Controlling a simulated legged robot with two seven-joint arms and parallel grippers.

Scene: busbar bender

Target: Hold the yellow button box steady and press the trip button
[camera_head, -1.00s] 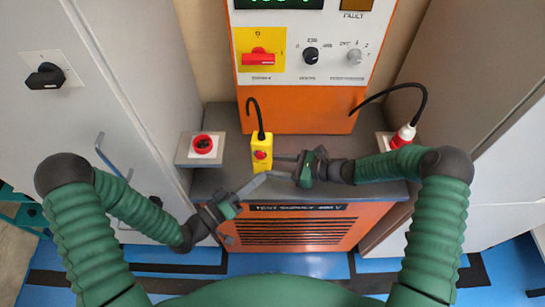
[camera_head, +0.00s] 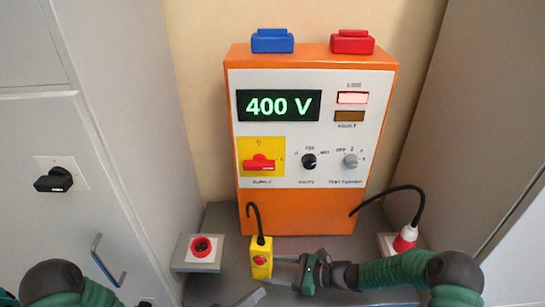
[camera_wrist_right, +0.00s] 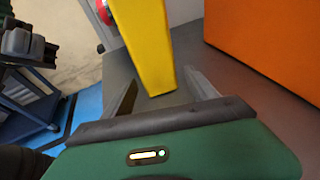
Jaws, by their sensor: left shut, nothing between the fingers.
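The yellow button box (camera_head: 261,267) stands upright on the grey bench, with a red button (camera_head: 260,260) on its front and a black cable looping from its top. My right gripper (camera_head: 279,272) reaches in from the right, its fingers spread at the box's right side. In the right wrist view the box (camera_wrist_right: 145,45) rises between the fingertips (camera_wrist_right: 162,80), with gaps visible and no clear contact. My left gripper (camera_head: 252,297) shows only as a shut grey fingertip at the bottom edge, just below the box; the rest is cut off.
The orange cabinet (camera_head: 310,212) stands behind the box, its display (camera_head: 279,105) reading 400 V and a pale pink lamp (camera_head: 352,98) beside it. A red-and-white plug (camera_head: 405,238) is at right. Grey cabinets flank both sides.

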